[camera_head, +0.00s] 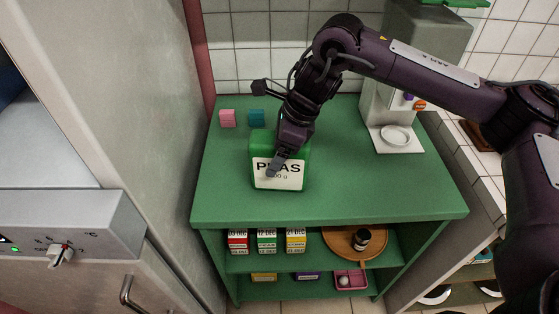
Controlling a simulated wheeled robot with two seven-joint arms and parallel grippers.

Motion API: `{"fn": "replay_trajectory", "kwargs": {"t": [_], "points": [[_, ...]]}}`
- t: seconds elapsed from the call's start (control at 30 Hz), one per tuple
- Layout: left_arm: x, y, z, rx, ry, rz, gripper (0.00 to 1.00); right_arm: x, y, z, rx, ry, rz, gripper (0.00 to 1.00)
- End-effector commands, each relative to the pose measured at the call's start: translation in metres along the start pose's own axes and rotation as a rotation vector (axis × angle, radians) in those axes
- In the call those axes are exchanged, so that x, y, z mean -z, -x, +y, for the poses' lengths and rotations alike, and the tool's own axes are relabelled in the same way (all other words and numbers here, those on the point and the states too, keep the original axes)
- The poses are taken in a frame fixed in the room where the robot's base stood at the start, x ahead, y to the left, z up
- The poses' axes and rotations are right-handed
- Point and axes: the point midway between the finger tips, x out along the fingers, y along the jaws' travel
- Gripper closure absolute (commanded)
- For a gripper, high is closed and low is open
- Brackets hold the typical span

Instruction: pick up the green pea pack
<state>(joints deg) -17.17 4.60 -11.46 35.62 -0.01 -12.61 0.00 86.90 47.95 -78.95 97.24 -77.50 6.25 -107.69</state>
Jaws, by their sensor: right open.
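The green pea pack (261,148) stands upright on the green top of the shelf unit. It has a white label that reads "PEAS". My right gripper (276,170) reaches down from the upper right and is in front of the pack in the picture, covering part of the label. Its jaws are open. I cannot tell whether the fingers touch the pack or stand around it. My left gripper is not in view.
A pink block (227,118) and a teal block (256,116) stand behind the pack. A grey machine (385,110) with a white dish is at the right. Small boxes (266,240) and a wooden tray (338,249) fill the shelf below. The front of the green top (370,195) is clear.

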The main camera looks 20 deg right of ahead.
Motion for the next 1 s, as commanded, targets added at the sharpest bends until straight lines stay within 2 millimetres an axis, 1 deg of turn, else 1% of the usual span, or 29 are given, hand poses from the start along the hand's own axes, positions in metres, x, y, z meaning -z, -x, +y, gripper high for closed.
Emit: {"fn": "replay_trajectory", "kwargs": {"t": [0.17, 0.2, 0.67, 0.9, 1.0], "points": [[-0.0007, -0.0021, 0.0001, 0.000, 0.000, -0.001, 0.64, 0.0012, -0.0025, 0.0000, 0.000, 0.000, 0.000, 0.18], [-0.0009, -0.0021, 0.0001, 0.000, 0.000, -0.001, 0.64, 0.0012, -0.0025, 0.0000, 0.000, 0.000, 0.000, 0.19], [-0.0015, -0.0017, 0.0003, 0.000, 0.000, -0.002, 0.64, 0.0010, -0.0020, 0.0000, 0.000, 0.000, 0.000, 0.80], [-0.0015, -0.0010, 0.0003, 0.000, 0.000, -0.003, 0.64, -0.0001, -0.0005, -0.0004, 0.001, 0.001, -0.002, 0.80], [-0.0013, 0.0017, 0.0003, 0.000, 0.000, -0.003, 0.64, -0.0017, 0.0033, -0.0006, 0.002, 0.001, -0.002, 0.80]]}}
